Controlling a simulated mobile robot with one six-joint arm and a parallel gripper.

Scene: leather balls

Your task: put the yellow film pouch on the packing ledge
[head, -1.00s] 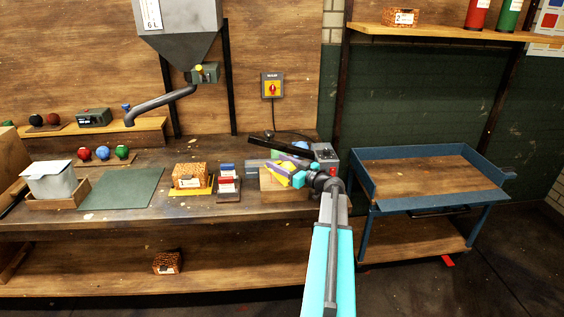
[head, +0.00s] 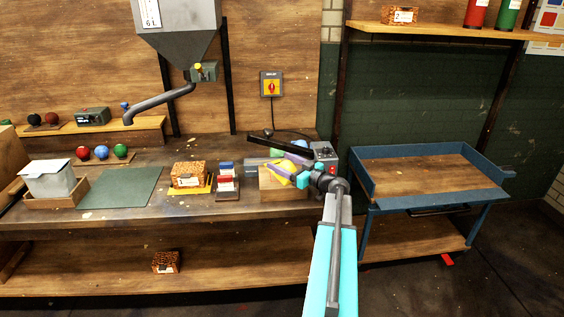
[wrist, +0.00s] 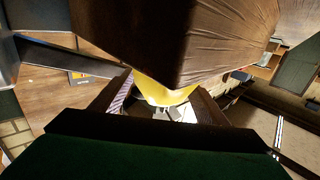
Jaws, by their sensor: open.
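The yellow film pouch (head: 282,170) shows as a small yellow patch at the wooden box (head: 283,188) on the right of the bench. In the wrist view, yellow film (wrist: 165,92) bulges below a large brown face, between my two fingers. My gripper (head: 296,172) is open at the box, its fingers on either side of the yellow; I cannot tell whether they touch it. Much of the pouch is hidden. A raised wooden ledge (head: 75,140) runs along the back left of the bench; I cannot tell whether it is the packing ledge.
A red-and-white stack (head: 227,183) and a patterned orange box (head: 188,175) stand left of the wooden box. A black bar (head: 280,146) and a grey control box (head: 325,152) are close behind my gripper. A blue-rimmed cart (head: 425,205) with a bare top stands right.

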